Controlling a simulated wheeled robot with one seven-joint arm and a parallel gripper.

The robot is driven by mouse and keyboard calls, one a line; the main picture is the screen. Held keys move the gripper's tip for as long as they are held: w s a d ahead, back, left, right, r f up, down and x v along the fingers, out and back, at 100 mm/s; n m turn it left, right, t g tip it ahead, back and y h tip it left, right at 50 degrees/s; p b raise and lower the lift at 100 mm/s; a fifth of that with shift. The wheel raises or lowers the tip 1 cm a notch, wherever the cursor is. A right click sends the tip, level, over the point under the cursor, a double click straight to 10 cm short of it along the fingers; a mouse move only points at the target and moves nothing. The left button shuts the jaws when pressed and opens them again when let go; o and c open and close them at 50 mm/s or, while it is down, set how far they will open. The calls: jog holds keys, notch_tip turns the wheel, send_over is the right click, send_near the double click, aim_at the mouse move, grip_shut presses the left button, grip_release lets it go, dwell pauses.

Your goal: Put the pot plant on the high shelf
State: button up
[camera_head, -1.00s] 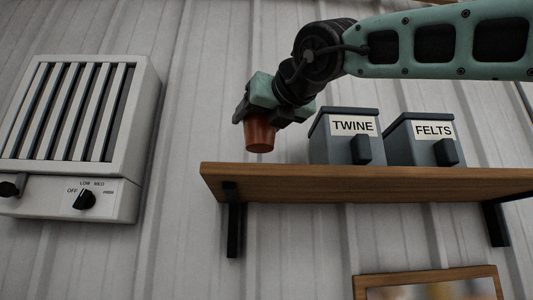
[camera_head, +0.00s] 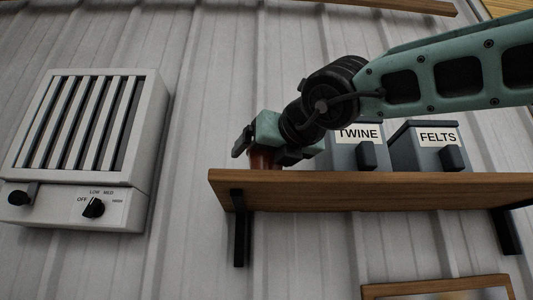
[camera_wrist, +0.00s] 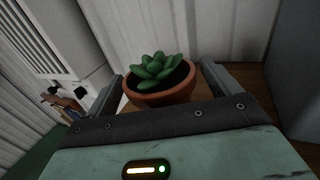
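The pot plant is a green succulent in a terracotta pot. In the wrist view the pot plant (camera_wrist: 158,82) is upright between my two fingers, with a narrow strip of wood showing between the pot and the right finger. In the head view the pot (camera_head: 263,160) is at the left end of the high wooden shelf (camera_head: 330,188), its base hidden behind the shelf's front edge. My gripper (camera_head: 264,155) is around the pot, also seen in the wrist view (camera_wrist: 161,75), and its fingers look slightly apart from it. Contact between base and shelf is hidden.
A grey TWINE box (camera_head: 345,155) stands right of my gripper, partly behind my arm. A grey FELTS box (camera_head: 428,150) stands further right. A white heater (camera_head: 85,140) with knobs hangs left of the shelf. A wood-framed thing (camera_head: 436,287) is below.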

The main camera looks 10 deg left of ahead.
jog(key=shift+r, duration=0.1)
jog(key=shift+s, duration=0.1)
jog(key=b+v, duration=0.3)
jog(key=v, duration=0.8)
jog(key=shift+s+d+b, duration=0.3)
dwell(0.3)
